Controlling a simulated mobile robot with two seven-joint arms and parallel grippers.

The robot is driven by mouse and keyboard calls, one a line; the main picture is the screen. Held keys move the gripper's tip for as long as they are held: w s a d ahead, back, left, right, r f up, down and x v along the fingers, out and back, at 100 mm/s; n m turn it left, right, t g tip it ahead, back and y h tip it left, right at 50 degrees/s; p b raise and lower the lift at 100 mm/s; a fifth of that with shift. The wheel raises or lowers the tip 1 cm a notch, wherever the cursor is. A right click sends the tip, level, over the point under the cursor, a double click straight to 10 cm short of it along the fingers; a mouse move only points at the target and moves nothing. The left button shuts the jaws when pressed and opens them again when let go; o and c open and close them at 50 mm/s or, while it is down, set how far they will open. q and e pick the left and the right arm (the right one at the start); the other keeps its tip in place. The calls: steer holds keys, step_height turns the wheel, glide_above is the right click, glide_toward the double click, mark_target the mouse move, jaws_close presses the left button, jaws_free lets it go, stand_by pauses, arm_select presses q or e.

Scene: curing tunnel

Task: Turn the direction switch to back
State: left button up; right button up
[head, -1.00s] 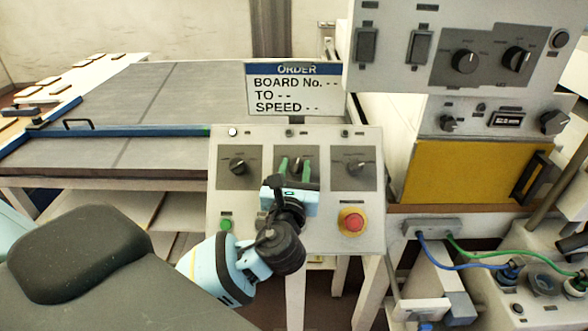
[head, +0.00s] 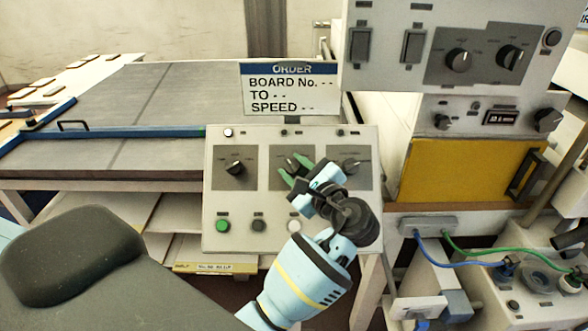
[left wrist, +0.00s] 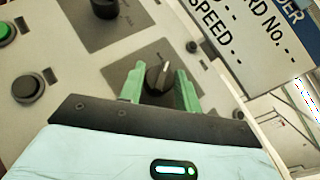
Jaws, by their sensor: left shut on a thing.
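The control panel (head: 215,190) has three dark knobs in a row on grey plates. My left gripper (head: 298,174) is shut on the middle knob (head: 294,162), which I take for the direction switch; its label is too small to read. The green fingers lie on either side of this knob, tilted toward the upper left. In the left wrist view the knob (left wrist: 158,74) shows between the fingertips, with a pale pointer line on it. My right gripper is not in view.
A left knob (head: 236,168) and a right knob (head: 349,166) flank the held one. A green button (head: 222,226) sits below. My left arm covers the panel's lower right. An order sign (head: 289,92) stands behind, with blank values. A blue-edged conveyor (head: 120,132) lies left.

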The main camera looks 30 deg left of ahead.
arm_select(q)
steer(key=shift+w+r+n+g, duration=0.1)
steer(key=shift+n+g, duration=1)
steer(key=shift+n, duration=0.2)
steer(key=o, duration=1)
steer(key=shift+c, duration=0.2)
